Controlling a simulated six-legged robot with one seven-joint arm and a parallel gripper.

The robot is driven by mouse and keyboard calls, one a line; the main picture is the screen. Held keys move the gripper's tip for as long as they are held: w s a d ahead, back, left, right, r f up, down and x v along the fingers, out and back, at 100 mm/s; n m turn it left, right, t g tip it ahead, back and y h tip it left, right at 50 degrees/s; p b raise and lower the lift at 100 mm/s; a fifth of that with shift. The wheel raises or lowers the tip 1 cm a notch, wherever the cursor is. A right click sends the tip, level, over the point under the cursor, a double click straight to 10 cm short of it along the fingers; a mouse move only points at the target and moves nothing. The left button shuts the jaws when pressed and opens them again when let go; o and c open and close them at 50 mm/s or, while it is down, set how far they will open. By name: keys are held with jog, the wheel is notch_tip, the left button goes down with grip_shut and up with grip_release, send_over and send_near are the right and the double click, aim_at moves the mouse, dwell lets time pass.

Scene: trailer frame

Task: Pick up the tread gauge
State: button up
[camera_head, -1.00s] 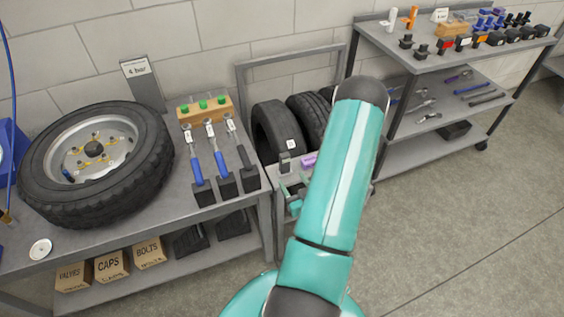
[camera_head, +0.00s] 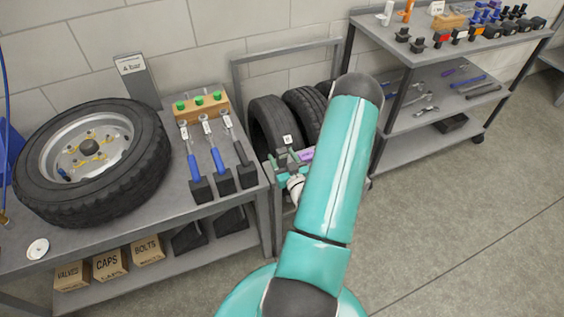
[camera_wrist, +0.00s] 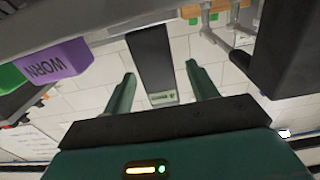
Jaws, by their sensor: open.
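I see no contact; the depth between fingers and gauge is hard to tell. In the head view my gripper (camera_head: 287,160) is at the small stand between bench and cart, partly behind my arm. The gauge is not clearly visible there.
A black wrench holder (camera_wrist: 290,50) is close on the wrist view's right. Tyres (camera_head: 268,125) stand behind the stand. The bench (camera_head: 150,215) is left, the cart (camera_head: 400,165) right.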

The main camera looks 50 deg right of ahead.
jog(key=x, duration=0.2)
jog(key=shift+w+d, duration=0.2)
jog(key=shift+w, duration=0.05)
jog(key=c, duration=1.3)
jog(key=shift+o, duration=0.2)
jog(key=shift+w+r, duration=0.1)
jog(key=shift+r, duration=0.15)
